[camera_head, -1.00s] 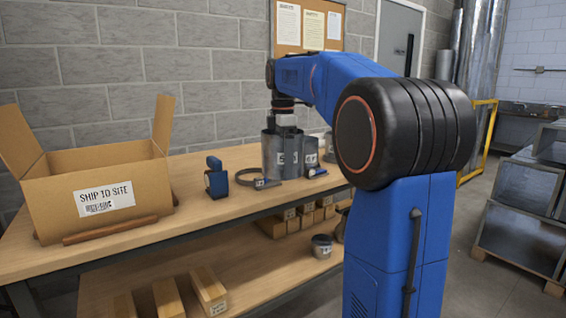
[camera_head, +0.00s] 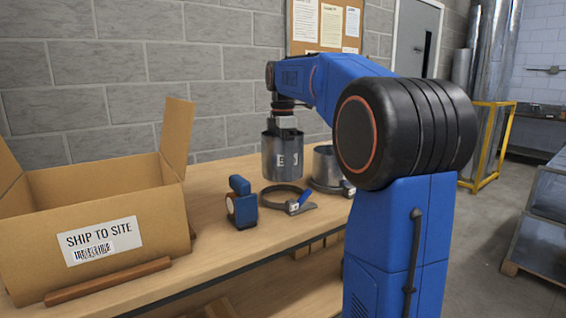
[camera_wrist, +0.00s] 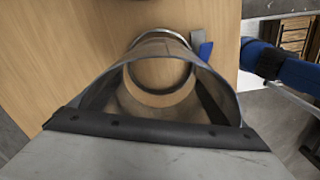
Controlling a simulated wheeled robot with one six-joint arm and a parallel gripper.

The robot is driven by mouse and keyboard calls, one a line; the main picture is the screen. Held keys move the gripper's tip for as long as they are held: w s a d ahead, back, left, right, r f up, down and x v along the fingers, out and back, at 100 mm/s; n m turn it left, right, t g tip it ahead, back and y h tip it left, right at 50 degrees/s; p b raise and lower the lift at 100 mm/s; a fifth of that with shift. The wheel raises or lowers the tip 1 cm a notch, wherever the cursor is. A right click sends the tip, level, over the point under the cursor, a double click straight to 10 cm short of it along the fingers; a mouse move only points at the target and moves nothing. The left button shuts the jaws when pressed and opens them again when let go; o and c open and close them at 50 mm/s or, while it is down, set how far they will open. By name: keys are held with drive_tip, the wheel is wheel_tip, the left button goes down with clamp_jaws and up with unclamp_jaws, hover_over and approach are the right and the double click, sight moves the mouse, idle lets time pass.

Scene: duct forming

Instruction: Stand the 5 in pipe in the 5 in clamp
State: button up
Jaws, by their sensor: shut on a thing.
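My gripper (camera_head: 284,130) is shut on the rim of a grey sheet-metal pipe (camera_head: 270,158) with a white label that I cannot read clearly. The pipe hangs upright above the bench. Below it lies an open ring clamp (camera_head: 264,197) with a blue lever (camera_head: 301,200). A gap shows between the pipe's bottom and the ring in the head view. In the wrist view I look down through the held pipe (camera_wrist: 90,98); the clamp's band (camera_wrist: 161,32) and blue lever (camera_wrist: 205,49) show past its far side. Which clamp is 5 in cannot be read.
Another metal pipe (camera_head: 327,160) stands in a clamp just right of the held one, partly behind my arm. A blue tool (camera_head: 241,203) stands left of the ring. An open carton (camera_head: 150,215) fills the bench's left. A wall is behind.

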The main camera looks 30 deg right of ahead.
drive_tip(key=shift+s+f, duration=0.1)
drive_tip(key=shift+f, duration=3.95)
drive_tip(key=o, duration=0.8)
drive_tip(key=shift+o, duration=0.2)
wheel_tip(320, 180, up, 19)
drive_tip(key=shift+s+f, duration=0.1)
drive_tip(key=shift+s, duration=0.15)
